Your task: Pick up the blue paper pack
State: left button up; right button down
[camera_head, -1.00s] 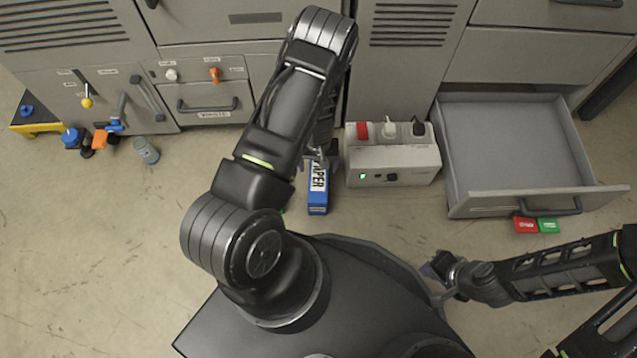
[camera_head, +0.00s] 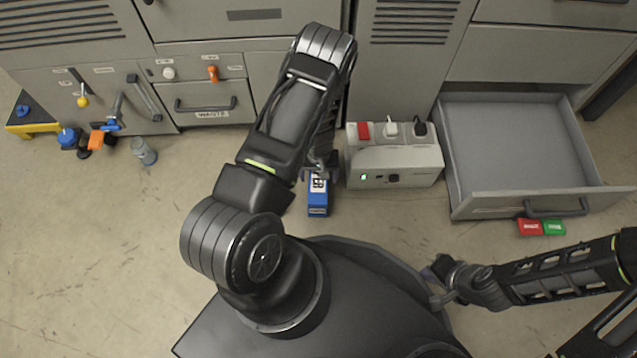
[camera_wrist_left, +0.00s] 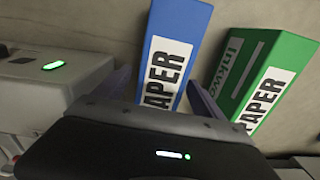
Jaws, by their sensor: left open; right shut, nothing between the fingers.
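The blue paper pack (camera_head: 318,197) lies on the floor, partly hidden under my left arm in the head view. In the left wrist view the blue pack (camera_wrist_left: 176,50) shows its white PAPER label between the two fingers. My left gripper (camera_head: 320,168) is open over the pack's far part, and its fingers (camera_wrist_left: 160,85) are on either side of the pack. Whether they touch it I cannot tell. My right gripper (camera_head: 440,284) is shut and empty, low at the right, far from the pack.
A green paper pack (camera_wrist_left: 268,72) stands close beside the right finger. A grey-white box with plugs (camera_head: 394,165) is just right of the blue pack. An open drawer (camera_head: 520,150) is further right, with red and green blocks (camera_head: 541,227) before it.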

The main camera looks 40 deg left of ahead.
pick_arm(q)
notch_tip(320, 180, down, 3)
jog(key=shift+r+b, duration=0.2)
jog(key=shift+b, duration=0.15)
jog(key=shift+c, duration=0.2)
grip_shut()
dwell(0.8)
